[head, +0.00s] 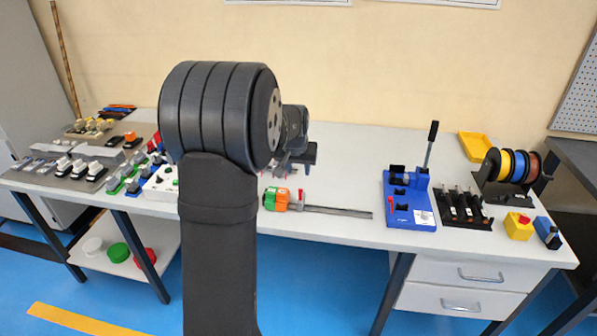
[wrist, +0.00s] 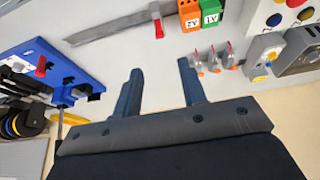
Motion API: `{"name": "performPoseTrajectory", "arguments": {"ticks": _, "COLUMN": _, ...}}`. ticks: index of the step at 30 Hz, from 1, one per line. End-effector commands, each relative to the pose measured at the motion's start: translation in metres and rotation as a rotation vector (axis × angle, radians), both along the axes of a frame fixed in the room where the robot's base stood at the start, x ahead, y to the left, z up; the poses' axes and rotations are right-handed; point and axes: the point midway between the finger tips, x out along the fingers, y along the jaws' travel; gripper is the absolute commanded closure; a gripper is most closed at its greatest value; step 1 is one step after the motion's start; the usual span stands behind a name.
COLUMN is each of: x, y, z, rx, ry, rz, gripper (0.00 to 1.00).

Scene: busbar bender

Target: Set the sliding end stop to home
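A flat grey rail (head: 335,210) lies along the front of the bench; it also shows in the wrist view (wrist: 112,29). A small red piece (wrist: 156,20), which looks like the sliding end stop, sits at the rail's end beside the orange and green blocks (wrist: 198,17). The blue bender (head: 410,200) with its upright black lever stands beyond the rail's other end; it also shows in the wrist view (wrist: 50,60), with another red part on it. My gripper (wrist: 160,67) is open and empty, apart from the rail. In the head view my arm mostly hides it.
Right of the bender are a black rack (head: 462,207), wire spools (head: 505,166) and a yellow tray (head: 476,146). Bare bench lies behind the rail.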

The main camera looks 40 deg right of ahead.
Motion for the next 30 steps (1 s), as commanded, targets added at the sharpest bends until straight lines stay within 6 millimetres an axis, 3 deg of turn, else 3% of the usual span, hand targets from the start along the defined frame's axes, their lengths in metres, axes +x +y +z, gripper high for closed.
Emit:
{"name": "performPoseTrajectory", "arguments": {"ticks": 5, "x": 0.000, "y": 0.000, "z": 0.000, "rx": 0.000, "ry": 0.000, "rz": 0.000, "gripper": 0.62}}
{"name": "performPoseTrajectory", "arguments": {"ticks": 11, "x": -0.008, "y": -0.010, "z": -0.011, "rx": 0.043, "ry": -0.004, "rz": 0.008, "gripper": 0.99}}
{"name": "performPoseTrajectory", "arguments": {"ticks": 21, "x": -0.053, "y": -0.074, "z": -0.067, "rx": 0.267, "ry": -0.199, "rz": 0.132, "gripper": 1.00}}
{"name": "performPoseTrajectory", "arguments": {"ticks": 25, "x": -0.064, "y": -0.093, "z": -0.075, "rx": 0.286, "ry": -0.294, "rz": 0.173, "gripper": 1.00}}
{"name": "performPoseTrajectory", "arguments": {"ticks": 30, "x": -0.068, "y": -0.103, "z": -0.079, "rx": 0.285, "ry": -0.349, "rz": 0.196, "gripper": 1.00}}
